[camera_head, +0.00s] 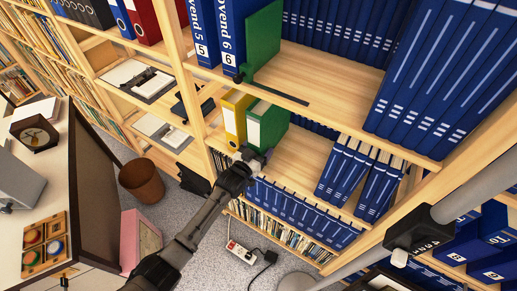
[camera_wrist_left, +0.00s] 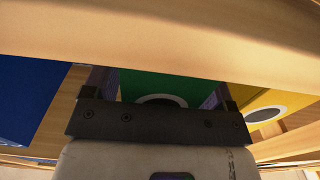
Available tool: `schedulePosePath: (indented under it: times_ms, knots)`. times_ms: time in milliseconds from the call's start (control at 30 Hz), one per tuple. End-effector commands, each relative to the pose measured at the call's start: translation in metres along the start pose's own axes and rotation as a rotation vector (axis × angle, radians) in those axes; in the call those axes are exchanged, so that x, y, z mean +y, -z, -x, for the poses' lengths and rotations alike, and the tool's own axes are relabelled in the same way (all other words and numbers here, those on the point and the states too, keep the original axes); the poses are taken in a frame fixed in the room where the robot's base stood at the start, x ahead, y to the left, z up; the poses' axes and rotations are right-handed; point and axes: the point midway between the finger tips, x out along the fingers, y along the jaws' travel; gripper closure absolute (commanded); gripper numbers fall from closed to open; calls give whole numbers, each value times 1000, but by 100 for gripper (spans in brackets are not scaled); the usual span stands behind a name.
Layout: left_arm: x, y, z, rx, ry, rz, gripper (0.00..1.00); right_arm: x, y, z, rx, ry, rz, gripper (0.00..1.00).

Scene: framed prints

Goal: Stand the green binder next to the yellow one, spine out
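The green binder (camera_head: 266,124) stands upright on a middle shelf, just right of the yellow binder (camera_head: 236,113). Its pale-labelled spine faces out. My left gripper (camera_head: 252,158) is at the lower part of that spine. In the left wrist view the green binder (camera_wrist_left: 158,85) fills the space between the two fingers (camera_wrist_left: 160,92), which appear shut on it. The yellow binder (camera_wrist_left: 268,103) shows to the right there. A shelf board hides the upper parts of both binders in that view.
Another green volume (camera_head: 263,38) stands beside blue volumes (camera_head: 229,30) on the shelf above. Leaning blue books (camera_head: 343,168) stand right of the binders, with bare shelf (camera_head: 303,150) between. A brown bin (camera_head: 142,180) stands on the floor.

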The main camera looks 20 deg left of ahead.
Motion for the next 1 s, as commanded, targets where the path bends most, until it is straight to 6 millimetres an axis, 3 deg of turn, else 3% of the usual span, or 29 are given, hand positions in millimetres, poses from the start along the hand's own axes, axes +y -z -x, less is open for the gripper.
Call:
schedulePosePath:
  times_ms: [100,467,1000]
  knots:
    - [0,-1,0,-2,0,0,12,0,0,0,0,-1,1,57]
    - [0,-2,11,-8,0,0,12,3,1,4,-2,-8,10,57]
    - [0,0,109,-5,0,0,12,2,9,29,-1,-4,5,57]
